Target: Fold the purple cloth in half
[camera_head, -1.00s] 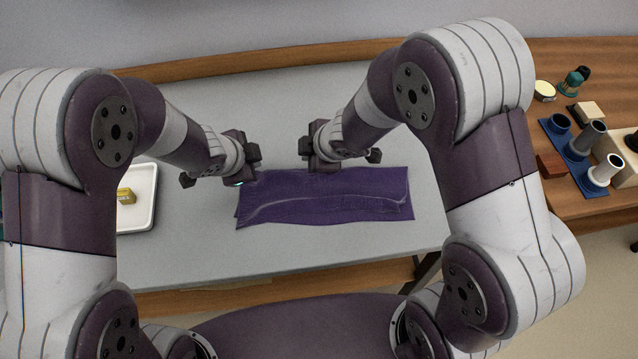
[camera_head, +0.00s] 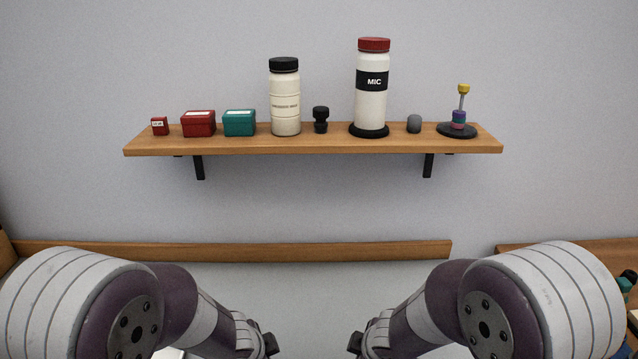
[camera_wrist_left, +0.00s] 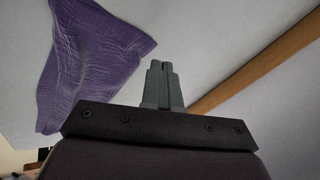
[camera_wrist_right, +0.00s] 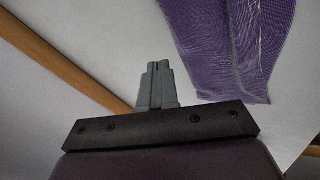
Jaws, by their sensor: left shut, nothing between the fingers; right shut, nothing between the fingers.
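The purple cloth (camera_wrist_left: 92,55) lies on the pale table top in the left wrist view, up and to the left of my left gripper (camera_wrist_left: 162,66). It also shows in the right wrist view (camera_wrist_right: 232,45), up and to the right of my right gripper (camera_wrist_right: 157,68). Both grippers are shut with nothing between the fingers, and both are apart from the cloth. In the head view the cloth is out of frame, and only my arms show at the bottom, with the fingers out of sight. The cloth's whole outline is cut off in both wrist views.
A wooden wall shelf (camera_head: 230,146) carries boxes, a white black-lidded bottle (camera_head: 285,100), a red-capped MIC bottle (camera_head: 372,100) and small items. A wooden rail (camera_head: 300,251) edges the table's back. A side table (camera_head: 560,251) stands at right.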

